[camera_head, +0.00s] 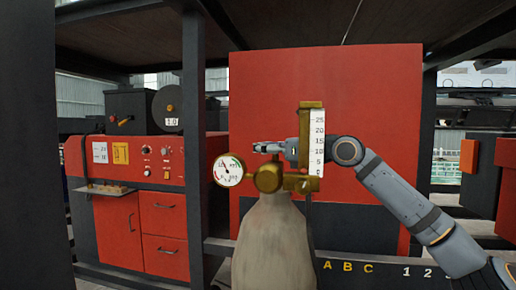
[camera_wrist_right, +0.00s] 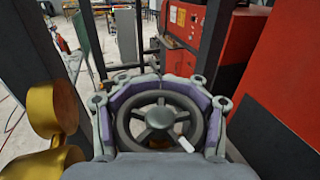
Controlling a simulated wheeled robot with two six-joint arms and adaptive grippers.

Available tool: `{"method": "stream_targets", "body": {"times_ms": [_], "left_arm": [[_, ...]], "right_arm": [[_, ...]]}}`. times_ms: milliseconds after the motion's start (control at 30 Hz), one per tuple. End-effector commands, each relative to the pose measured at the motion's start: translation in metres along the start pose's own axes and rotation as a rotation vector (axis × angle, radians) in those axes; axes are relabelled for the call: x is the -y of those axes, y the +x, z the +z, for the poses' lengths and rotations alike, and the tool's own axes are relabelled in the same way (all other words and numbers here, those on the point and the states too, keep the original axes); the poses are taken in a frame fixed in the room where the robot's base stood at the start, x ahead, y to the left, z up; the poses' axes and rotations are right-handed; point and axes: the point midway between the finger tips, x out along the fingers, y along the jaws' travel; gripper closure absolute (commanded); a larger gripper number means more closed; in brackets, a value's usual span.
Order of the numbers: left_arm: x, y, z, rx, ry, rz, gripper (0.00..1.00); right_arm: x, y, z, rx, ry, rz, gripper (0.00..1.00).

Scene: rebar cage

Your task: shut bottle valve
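The bottle (camera_head: 273,245) is a pale, dull cylinder standing upright in the middle of the head view, with a brass valve body (camera_head: 268,178) on top. The dark handwheel (camera_wrist_right: 158,122) has spokes and a white mark near its lower right rim. My right gripper (camera_head: 262,148) reaches in from the right above the brass body. In the right wrist view its jointed fingers (camera_wrist_right: 160,76) with purple pads wrap around the wheel and appear to touch its rim. The wheel is hard to make out in the head view. My left gripper is not in view.
A round pressure gauge (camera_head: 229,170) sits left of the valve, and a brass flow scale (camera_head: 316,145) stands right of it. A large red panel (camera_head: 370,90) is behind. A dark post (camera_head: 193,140) and a red cabinet (camera_head: 140,165) are further left.

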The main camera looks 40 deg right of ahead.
Motion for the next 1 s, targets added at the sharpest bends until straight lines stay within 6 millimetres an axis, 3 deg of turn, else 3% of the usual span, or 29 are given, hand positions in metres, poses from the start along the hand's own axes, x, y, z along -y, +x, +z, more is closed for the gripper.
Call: {"method": "stream_targets", "body": {"times_ms": [33,200,767,867,1000], "left_arm": [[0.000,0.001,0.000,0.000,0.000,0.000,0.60],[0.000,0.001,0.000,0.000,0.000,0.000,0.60],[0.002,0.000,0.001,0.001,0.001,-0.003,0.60],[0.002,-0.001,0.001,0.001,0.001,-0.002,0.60],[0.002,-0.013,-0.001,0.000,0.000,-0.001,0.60]], "right_arm": [[-0.001,0.001,-0.003,-0.007,0.001,0.003,0.49],[-0.001,0.000,-0.002,-0.004,0.001,0.002,0.28],[-0.001,0.000,0.000,0.003,0.004,0.015,0.28],[-0.002,0.000,0.001,0.007,0.007,0.057,0.28],[-0.009,0.000,0.006,0.007,0.012,0.238,0.28]]}}
